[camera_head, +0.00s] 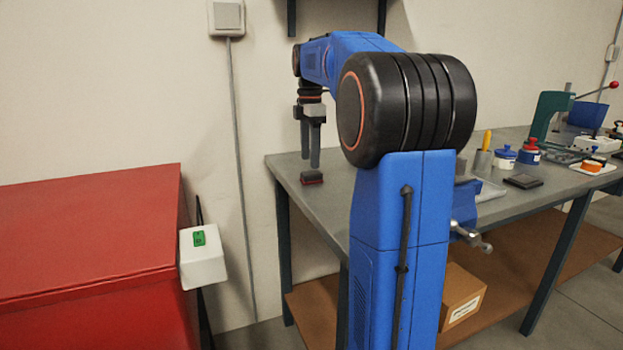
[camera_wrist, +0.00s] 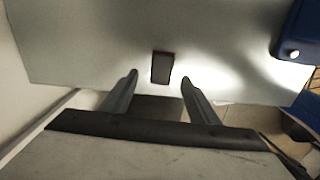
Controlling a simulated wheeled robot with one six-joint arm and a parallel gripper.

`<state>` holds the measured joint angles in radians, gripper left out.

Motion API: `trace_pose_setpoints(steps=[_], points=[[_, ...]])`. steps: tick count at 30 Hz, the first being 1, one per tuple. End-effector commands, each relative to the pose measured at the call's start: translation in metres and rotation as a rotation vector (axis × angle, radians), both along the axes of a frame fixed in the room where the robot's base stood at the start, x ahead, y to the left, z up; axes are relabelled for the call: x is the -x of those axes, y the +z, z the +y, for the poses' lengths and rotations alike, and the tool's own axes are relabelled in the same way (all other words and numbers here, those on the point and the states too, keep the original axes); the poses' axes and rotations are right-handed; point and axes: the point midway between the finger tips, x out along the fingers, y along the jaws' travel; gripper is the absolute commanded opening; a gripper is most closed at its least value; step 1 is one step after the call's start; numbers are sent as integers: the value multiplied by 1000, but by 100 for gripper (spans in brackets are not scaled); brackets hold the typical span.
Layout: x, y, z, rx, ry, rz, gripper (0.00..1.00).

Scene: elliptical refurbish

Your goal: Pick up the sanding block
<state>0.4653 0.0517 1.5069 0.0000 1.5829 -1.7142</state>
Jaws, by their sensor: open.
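The sanding block (camera_head: 312,177) is a small dark block with a reddish lower edge, lying on the left end of the grey workbench (camera_head: 335,199). In the wrist view the sanding block (camera_wrist: 162,68) shows as a dark rectangle with a red edge, just beyond the fingertips and roughly centred between them. My gripper (camera_head: 310,163) points down above the block, its two fingers apart and nothing between them. In the wrist view my gripper (camera_wrist: 157,76) also shows open, a finger on each side.
A red cabinet (camera_head: 90,235) and a white box with a green switch (camera_head: 202,257) stand left of the bench. Bottles (camera_head: 529,151), a dark flat pad (camera_head: 523,181) and a green press (camera_head: 549,115) stand farther right. The bench around the block is clear.

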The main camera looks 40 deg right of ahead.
Motion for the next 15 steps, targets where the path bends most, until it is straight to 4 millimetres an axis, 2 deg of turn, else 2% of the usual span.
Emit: trace_pose_setpoints(steps=[9,15], points=[[4,-40,-2,0,-1,1,55],[4,-49,-2,0,0,0,55]])
